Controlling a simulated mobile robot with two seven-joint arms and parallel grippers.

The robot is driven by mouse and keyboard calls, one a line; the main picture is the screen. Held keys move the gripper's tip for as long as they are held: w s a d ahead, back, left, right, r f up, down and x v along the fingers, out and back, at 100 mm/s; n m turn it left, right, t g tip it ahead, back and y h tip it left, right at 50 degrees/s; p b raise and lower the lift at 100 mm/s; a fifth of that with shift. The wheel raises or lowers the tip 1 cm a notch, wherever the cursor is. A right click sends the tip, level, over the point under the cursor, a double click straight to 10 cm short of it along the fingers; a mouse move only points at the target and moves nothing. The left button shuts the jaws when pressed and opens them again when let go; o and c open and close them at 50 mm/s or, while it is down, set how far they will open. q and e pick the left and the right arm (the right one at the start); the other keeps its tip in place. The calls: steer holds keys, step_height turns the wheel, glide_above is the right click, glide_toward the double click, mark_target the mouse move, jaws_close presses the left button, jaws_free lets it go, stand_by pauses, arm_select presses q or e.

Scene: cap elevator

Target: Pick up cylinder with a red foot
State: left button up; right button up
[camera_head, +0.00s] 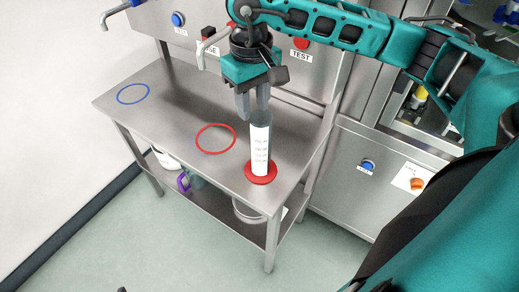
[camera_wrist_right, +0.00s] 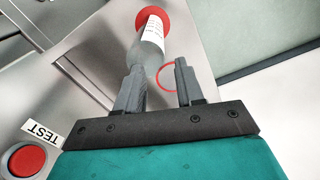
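The cylinder (camera_head: 261,148) stands upright near the front right corner of the steel table. It is clear grey with a white printed label and a wide red foot (camera_head: 260,174). My right gripper (camera_head: 252,112) is at the cylinder's upper end, with its fingers pointing down. In the right wrist view the gripper (camera_wrist_right: 158,66) has its fingers apart. The cylinder (camera_wrist_right: 150,48) lies just beyond and partly between the fingertips, closer to the left finger. I cannot tell whether either finger touches it. My left gripper is not in view.
The steel table (camera_head: 180,125) bears a red ring (camera_head: 215,138) left of the cylinder and a blue ring (camera_head: 133,94) further left. A panel with a red TEST button (camera_head: 301,43) and a tap-like spout (camera_head: 207,42) rises behind. Containers stand on the shelf below.

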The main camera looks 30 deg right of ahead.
mark_target(261, 147)
step_height(261, 147, down, 10)
steer(key=shift+r, duration=0.2)
stand_by(0.3)
jaws_close()
stand_by(0.4)
